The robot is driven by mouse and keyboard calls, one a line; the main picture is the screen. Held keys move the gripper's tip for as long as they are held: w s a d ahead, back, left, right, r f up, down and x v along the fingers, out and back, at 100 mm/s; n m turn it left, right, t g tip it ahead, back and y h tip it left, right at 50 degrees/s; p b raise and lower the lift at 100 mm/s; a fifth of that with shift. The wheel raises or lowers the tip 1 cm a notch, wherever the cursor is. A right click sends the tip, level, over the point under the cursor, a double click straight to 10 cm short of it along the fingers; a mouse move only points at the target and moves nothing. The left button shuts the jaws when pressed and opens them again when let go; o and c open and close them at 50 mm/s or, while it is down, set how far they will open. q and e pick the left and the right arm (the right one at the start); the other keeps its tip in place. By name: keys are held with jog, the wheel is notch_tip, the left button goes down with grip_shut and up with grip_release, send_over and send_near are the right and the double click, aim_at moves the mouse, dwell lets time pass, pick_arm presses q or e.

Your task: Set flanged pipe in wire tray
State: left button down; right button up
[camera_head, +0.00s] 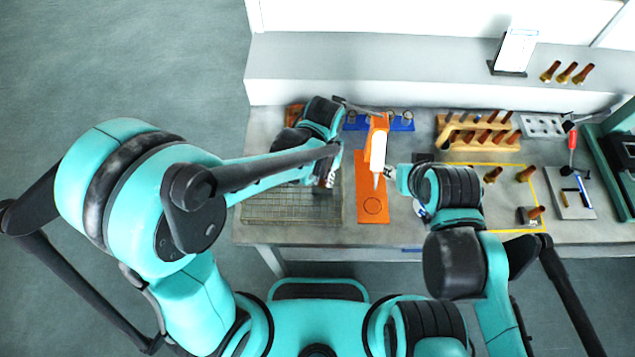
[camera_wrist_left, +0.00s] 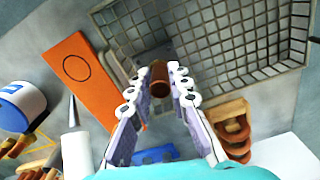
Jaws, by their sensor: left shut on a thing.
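The wire tray (camera_head: 290,208) is a grey mesh tray at the bench's left front. It also shows in the left wrist view (camera_wrist_left: 262,50), with its inside bare where I see it. My left gripper (camera_head: 328,178) is over the tray's back right part in the head view. In the left wrist view the fingers (camera_wrist_left: 157,78) are shut on the flanged pipe (camera_wrist_left: 158,76), a brown, copper-like cylinder seen nearly end-on. The tray's edge is beside the pipe in that view.
An orange mat (camera_head: 372,212) with a circle outline lies right of the tray. Behind are a blue rack (camera_head: 400,124) and a wooden rack (camera_head: 450,137). Several brass-ended brown pieces (camera_head: 525,174) stand at right.

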aim_at(322, 185)
pick_arm(q)
jog(key=shift+f+b, duration=0.5)
jog(key=shift+f, duration=1.5)
jog(key=shift+r, duration=0.1)
jog(key=shift+s+a, duration=0.1)
jog(key=c, duration=1.4)
grip_release()
jog(key=shift+f, duration=0.2)
